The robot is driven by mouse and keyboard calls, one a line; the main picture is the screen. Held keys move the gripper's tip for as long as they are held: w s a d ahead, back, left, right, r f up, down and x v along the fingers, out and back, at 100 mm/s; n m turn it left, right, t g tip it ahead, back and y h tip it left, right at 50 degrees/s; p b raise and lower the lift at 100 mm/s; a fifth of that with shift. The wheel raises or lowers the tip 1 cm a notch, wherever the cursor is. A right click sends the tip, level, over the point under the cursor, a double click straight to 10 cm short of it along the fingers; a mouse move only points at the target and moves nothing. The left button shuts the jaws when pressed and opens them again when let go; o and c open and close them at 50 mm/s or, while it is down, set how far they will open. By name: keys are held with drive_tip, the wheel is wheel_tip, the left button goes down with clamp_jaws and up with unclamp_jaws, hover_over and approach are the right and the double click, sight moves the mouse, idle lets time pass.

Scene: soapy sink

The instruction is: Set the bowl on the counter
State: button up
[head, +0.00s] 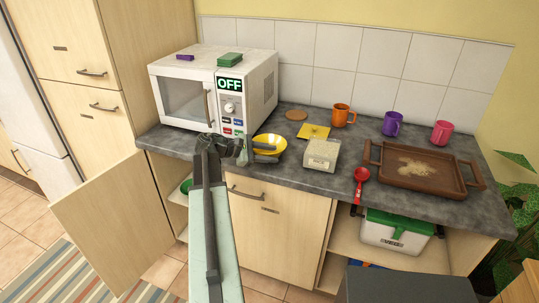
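A yellow bowl (272,140) is at the counter's (225,163) front part, just right of the microwave. My gripper (266,153) is at the bowl's near side. One finger crosses the front of the bowl and the other is just below it, with yellow showing between them. I cannot tell whether the fingers press on the bowl or stand apart from it. I also cannot tell whether the bowl rests on the counter or is slightly above it. Its near lower side is partly hidden by the fingers.
A white microwave (187,95) stands left. A cream box (321,155), yellow square (314,131), brown disc (296,115) and orange mug (341,115) are right of the bowl. Farther right are a red scoop (360,181) and brown tray (388,188). A cabinet door (115,220) hangs open.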

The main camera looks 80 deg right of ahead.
drive_tip(key=shift+r, duration=0.1)
drive_tip(key=shift+w+a+r+p, duration=0.1)
drive_tip(key=shift+w+r+p, duration=0.1)
drive_tip(key=shift+p, duration=0.1)
drive_tip(key=p+v, duration=0.4)
drive_tip(key=v, duration=0.7)
drive_tip(key=shift+w+a, duration=0.15)
drive_tip(key=shift+w, duration=0.05)
